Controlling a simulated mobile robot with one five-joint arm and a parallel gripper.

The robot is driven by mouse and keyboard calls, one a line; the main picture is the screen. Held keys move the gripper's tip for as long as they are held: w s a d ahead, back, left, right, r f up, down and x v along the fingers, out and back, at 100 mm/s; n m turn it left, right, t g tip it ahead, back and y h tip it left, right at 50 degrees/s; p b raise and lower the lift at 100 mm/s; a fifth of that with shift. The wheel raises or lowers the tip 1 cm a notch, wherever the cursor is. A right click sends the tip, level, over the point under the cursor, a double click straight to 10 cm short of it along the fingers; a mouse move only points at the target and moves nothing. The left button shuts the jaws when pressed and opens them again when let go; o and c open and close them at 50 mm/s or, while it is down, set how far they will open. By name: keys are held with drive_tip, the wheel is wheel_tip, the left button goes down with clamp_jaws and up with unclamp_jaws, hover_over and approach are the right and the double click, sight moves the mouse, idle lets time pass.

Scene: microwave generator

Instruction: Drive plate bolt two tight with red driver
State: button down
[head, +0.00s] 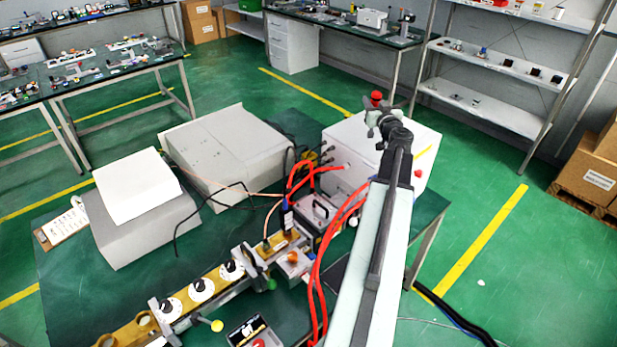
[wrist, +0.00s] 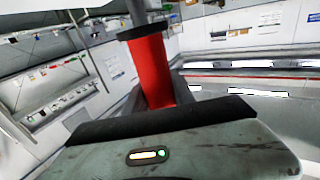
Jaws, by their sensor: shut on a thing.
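The red driver's handle (wrist: 152,72) stands up in the middle of the wrist view, with a black collar and a grey shaft above it. My gripper (wrist: 150,100) is shut on this handle. In the head view my gripper (head: 378,117) is at the far end of my arm, raised in front of the white box, and a red end of the driver (head: 376,96) shows above it. The driver's tip is not clear. I cannot pick out plate bolt two in either view.
A dark green bench (head: 75,290) carries a white box (head: 350,140), a large grey box (head: 225,155), a brass-coloured rail with black knobs (head: 200,290), red hoses (head: 318,280) and a small dark tray (head: 250,333). Shelves (head: 500,60) stand behind at right. Green floor is free at right.

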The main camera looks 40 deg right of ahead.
drive_tip(key=w+a+f+n+t+y+b, duration=0.2)
drive_tip(key=a+n+y, duration=0.3)
drive_tip(key=a, duration=0.4)
drive_tip(key=w+a+f+n+t+y+b, duration=0.1)
drive_tip(key=w+a+n+y, duration=0.15)
drive_tip(key=a+y, duration=0.55)
drive_tip(key=s+a+f+n+g+y+b, duration=0.1)
drive_tip(key=s+a+f+n+y+b, duration=0.2)
drive_tip(key=a, duration=0.4)
drive_tip(key=s+a+f+n+g+y+b, duration=0.1)
drive_tip(key=s+a+f+n+y+b, duration=0.2)
drive_tip(key=a+f+b, duration=0.4)
drive_tip(key=shift+s+a+n+g+y, duration=0.4)
drive_tip(key=shift+s+y, duration=0.3)
drive_tip(key=shift+y, duration=0.3)
drive_tip(key=shift+f, duration=0.1)
